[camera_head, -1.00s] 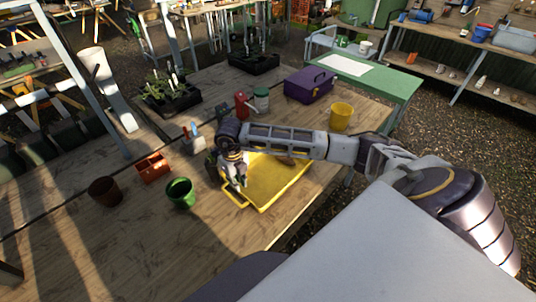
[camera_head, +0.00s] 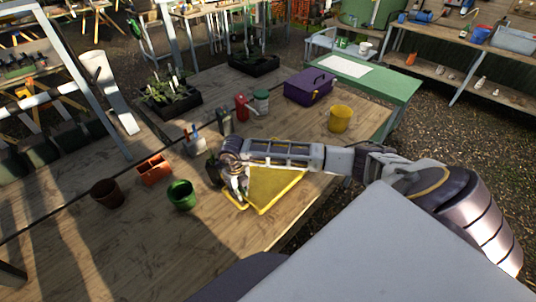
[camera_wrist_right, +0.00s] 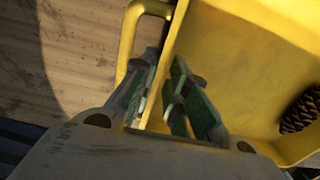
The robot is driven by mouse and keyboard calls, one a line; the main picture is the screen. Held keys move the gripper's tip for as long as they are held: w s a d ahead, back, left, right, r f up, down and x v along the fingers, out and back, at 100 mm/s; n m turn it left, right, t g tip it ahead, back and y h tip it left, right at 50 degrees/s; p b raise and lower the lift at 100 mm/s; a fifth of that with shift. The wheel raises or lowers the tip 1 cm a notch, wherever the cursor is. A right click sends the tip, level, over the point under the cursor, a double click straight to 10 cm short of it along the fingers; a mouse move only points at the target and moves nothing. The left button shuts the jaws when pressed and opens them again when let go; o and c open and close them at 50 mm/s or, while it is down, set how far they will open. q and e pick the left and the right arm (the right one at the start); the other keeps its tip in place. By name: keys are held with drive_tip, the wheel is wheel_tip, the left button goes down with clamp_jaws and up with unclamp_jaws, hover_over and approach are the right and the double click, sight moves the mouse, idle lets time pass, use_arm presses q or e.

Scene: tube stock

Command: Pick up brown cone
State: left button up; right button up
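The brown cone (camera_wrist_right: 300,110) lies inside the yellow tray (camera_wrist_right: 235,75), at the right edge of the right wrist view and partly cut off. In the head view my right arm covers the part of the yellow tray (camera_head: 270,188) where the cone is not visible. My right gripper (camera_head: 240,193) points down at the tray's left side, near its handle. In the right wrist view its two fingers (camera_wrist_right: 166,62) are apart, with the tray's rim showing behind or between them; I cannot tell if they touch it. The cone is to the right of the fingers. My left gripper is not in view.
A green pot (camera_head: 181,195), a brown pot (camera_head: 107,193) and an orange caddy (camera_head: 154,170) stand left of the tray. A yellow pot (camera_head: 340,118) and a purple toolbox (camera_head: 309,87) stand behind it. The table's front left is clear.

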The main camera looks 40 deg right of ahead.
drive_tip(key=shift+f, duration=0.2)
idle(0.3)
clamp_jaws()
